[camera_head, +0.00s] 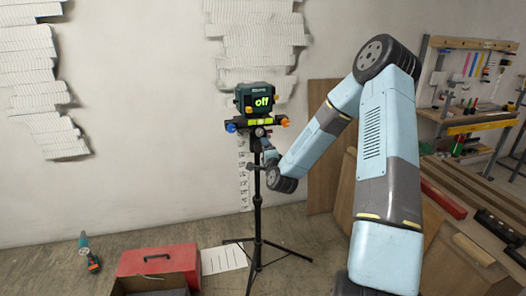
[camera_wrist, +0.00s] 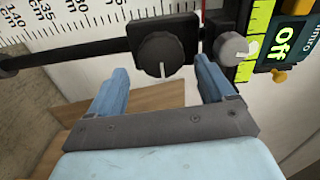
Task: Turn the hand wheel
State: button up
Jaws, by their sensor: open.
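A dark round knob with a pale mark line (camera_wrist: 163,60), which looks like the hand wheel, sits on a black bar in the wrist view. My gripper (camera_wrist: 160,80) is open, with one blue finger at each side below the knob. The knob shows between and just beyond the fingertips. I see no contact, and the exact distance is hard to tell. In the head view my gripper (camera_head: 268,155) is close to the tripod's upper column, just below the levelling head (camera_head: 257,122). The knob cannot be made out clearly there.
A smaller grey knob (camera_wrist: 232,48) is right of the fingers. The boxed device (camera_head: 257,99) reads "off" atop the tripod (camera_head: 257,215). A red toolbox (camera_head: 158,262) and a drill (camera_head: 90,258) are on the floor. Wooden boards (camera_head: 325,150) lean behind my arm.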

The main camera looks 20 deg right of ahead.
jog(key=s, duration=1.1)
jog(key=shift+s, duration=0.35)
jog(key=s+a+r+n+g, duration=0.3)
jog(key=s+r+n+g, duration=0.6)
jog(key=s+r+n, duration=0.6)
jog(key=s+r+n+g, duration=0.1)
jog(key=s+r, duration=0.3)
jog(key=s, duration=0.5)
jog(key=s+r+n+g, duration=0.1)
jog(key=s+r, duration=0.3)
jog(key=s, duration=0.5)
jog(key=shift+s+d+g, duration=0.25)
jog(key=shift+d+g, duration=0.2)
jog(key=shift+g, duration=0.25)
jog(key=shift+r, duration=0.1)
